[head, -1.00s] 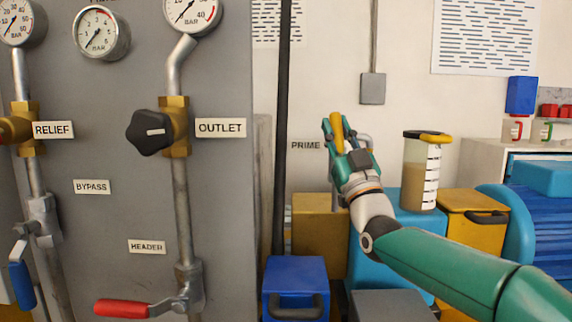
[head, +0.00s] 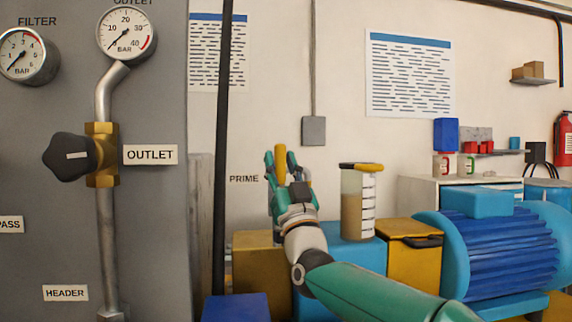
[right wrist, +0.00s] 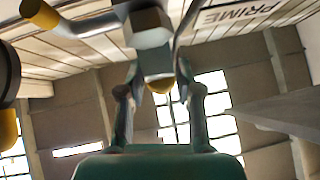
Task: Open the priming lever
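The priming lever (head: 280,159) has a yellow grip and stands about upright, right of the PRIME label (head: 244,179). My right gripper (head: 280,166) has one finger on each side of this grip and appears shut on it. In the right wrist view, my two fingers (right wrist: 158,90) reach up beside a grey block, and a yellow end (right wrist: 160,86) shows between them. Their contact with the grip is partly hidden. The lever's lower part is hidden behind my gripper. My left gripper is not in view.
A clear reservoir (head: 357,205) with a black and yellow top stands close to the right of my gripper. A blue motor (head: 500,250) is farther right. A dark vertical pipe (head: 222,150) and the grey panel (head: 60,180) with gauges and the OUTLET valve are left.

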